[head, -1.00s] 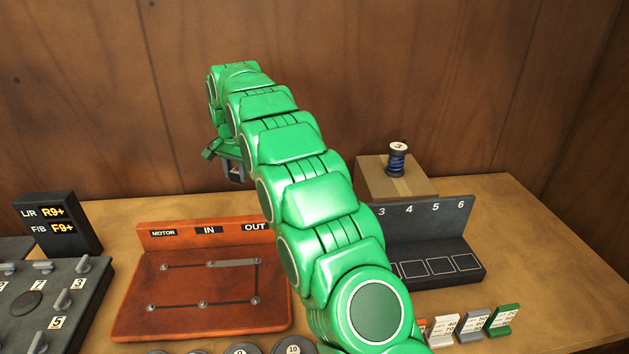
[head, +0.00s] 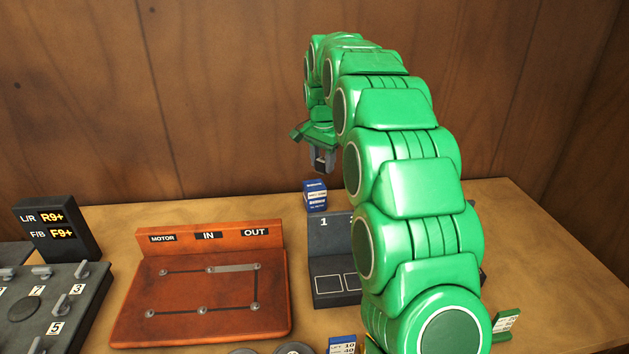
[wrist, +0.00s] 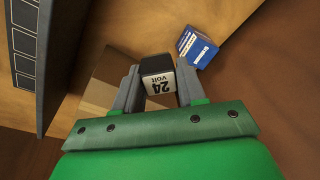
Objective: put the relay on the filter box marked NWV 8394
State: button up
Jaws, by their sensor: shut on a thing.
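My gripper (head: 322,165) is high above the back of the table in the head view. In the wrist view my gripper (wrist: 157,88) is shut on the relay (wrist: 160,80), a small black and white block reading "24 VOLT". A small blue and white box (head: 315,196), apparently a filter box, stands behind the black rack, below my gripper. It also shows in the wrist view (wrist: 197,47), just beyond the right finger and apart from the relay. Its print is too small to read, so I cannot confirm NWV 8394.
The black numbered rack (head: 327,262) stands in front of the blue box, partly hidden by my arm. A red-brown panel (head: 190,325) marked MOTOR, IN and OUT lies left of it. A brown cardboard surface (wrist: 98,103) shows beside the left finger.

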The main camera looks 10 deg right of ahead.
jog(key=w+f, duration=0.3)
jog(key=w, duration=0.3)
send_over(315, 184)
jog(key=shift+s+a+f, duration=0.1)
jog(key=shift+s+f, duration=0.15)
jog(key=shift+f, duration=1.25)
jog(key=shift+s+f, duration=0.2)
jog(key=shift+f, duration=1.3)
jog(key=shift+w+f, duration=0.3)
jog(key=shift+f, duration=1.55)
jog(key=shift+f, duration=0.1)
jog(key=o, duration=1.1)
jog(key=shift+c, duration=0.2)
